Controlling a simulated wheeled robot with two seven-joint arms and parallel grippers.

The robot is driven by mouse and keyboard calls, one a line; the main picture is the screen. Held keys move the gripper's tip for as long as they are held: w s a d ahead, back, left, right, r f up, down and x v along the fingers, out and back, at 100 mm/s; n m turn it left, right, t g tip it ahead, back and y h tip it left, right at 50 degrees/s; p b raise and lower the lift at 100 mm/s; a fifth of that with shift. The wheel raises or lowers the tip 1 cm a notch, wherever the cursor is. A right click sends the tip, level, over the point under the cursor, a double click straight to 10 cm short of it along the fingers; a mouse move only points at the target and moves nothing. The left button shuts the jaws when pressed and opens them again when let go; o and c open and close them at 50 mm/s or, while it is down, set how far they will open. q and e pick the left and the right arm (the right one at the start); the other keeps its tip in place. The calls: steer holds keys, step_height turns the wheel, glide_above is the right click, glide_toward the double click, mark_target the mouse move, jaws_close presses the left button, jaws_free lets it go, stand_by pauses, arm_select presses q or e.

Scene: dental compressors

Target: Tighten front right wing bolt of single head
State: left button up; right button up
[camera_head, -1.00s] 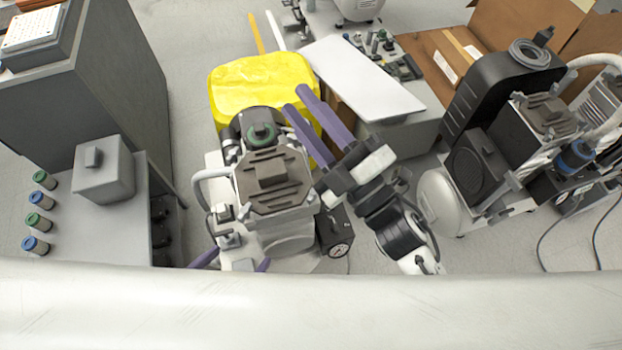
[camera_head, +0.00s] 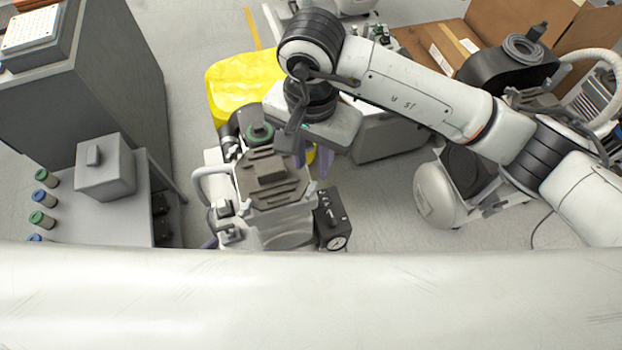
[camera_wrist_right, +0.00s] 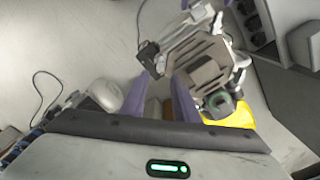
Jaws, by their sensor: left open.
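The single-head compressor (camera_head: 272,190), with a dark ribbed top, stands in the middle of the head view; it also shows upside down in the right wrist view (camera_wrist_right: 208,72). I cannot make out its front right wing bolt in either view. My right gripper (camera_head: 312,170) is pointed down beside the compressor's right side, its purple fingers partly hidden by its own body. In the right wrist view its two fingers (camera_wrist_right: 160,98) are apart with nothing gripped, close to the compressor.
A black gauge box (camera_head: 332,222) sits at the compressor's right front. A yellow bag-covered bin (camera_head: 240,85) stands behind. A grey cart (camera_head: 95,215) with a box and small canisters is at left. Another compressor (camera_head: 445,190) stands right, partly behind my right arm.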

mark_target(311, 188)
step_height(311, 188, down, 8)
steer(key=shift+f+p, duration=0.25)
steer(key=shift+p, duration=0.2)
jaws_close()
